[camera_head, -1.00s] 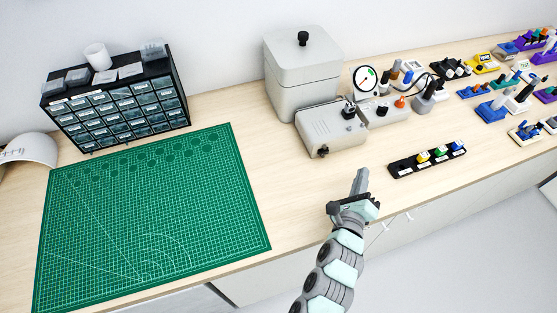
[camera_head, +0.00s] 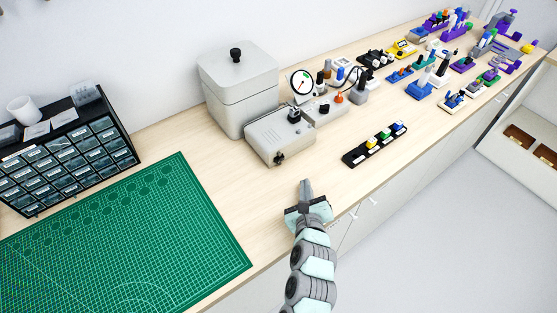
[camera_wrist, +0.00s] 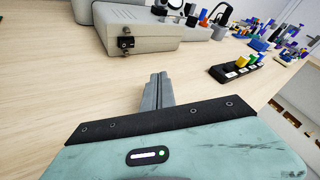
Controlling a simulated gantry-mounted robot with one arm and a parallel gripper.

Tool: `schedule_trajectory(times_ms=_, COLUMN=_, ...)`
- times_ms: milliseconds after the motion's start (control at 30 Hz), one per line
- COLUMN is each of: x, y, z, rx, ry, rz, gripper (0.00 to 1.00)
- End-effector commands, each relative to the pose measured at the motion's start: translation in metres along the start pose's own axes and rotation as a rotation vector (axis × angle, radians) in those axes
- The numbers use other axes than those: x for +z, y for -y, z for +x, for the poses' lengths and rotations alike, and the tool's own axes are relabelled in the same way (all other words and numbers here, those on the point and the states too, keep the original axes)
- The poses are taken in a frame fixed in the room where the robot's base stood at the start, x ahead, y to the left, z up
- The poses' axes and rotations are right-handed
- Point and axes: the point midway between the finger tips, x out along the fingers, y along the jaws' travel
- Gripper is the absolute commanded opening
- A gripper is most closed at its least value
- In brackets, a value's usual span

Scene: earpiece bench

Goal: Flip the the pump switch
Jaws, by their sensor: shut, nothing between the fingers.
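The grey pump box (camera_head: 283,137) stands on the bench in front of a taller lidded grey box. A small black switch (camera_head: 279,158) sits on its front face; in the wrist view the switch (camera_wrist: 126,42) shows as a dark block with a small lever, whose position I cannot tell clearly. My gripper (camera_head: 305,184) is shut and empty, over the bench near its front edge. It is in front of and slightly right of the switch, clearly apart from it. The closed fingers (camera_wrist: 159,78) point toward the pump box in the wrist view.
A black strip with coloured switches (camera_head: 374,145) lies to the right. A gauge (camera_head: 301,82) stands behind the pump box. A green cutting mat (camera_head: 130,240) and a drawer cabinet (camera_head: 70,155) are at left. Bare wood lies between my gripper and the pump box.

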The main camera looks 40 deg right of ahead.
Motion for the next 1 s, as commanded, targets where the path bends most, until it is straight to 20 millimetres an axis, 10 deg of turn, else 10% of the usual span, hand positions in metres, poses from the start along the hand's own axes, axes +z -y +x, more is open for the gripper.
schedule_trajectory(times_ms=500, x=0.033, y=-0.034, z=0.046, rx=0.002, ry=-0.001, rz=0.001, gripper=0.00)
schedule_trajectory(times_ms=1000, x=0.038, y=-0.038, z=0.051, rx=0.000, ry=0.001, rz=-0.001, gripper=0.00)
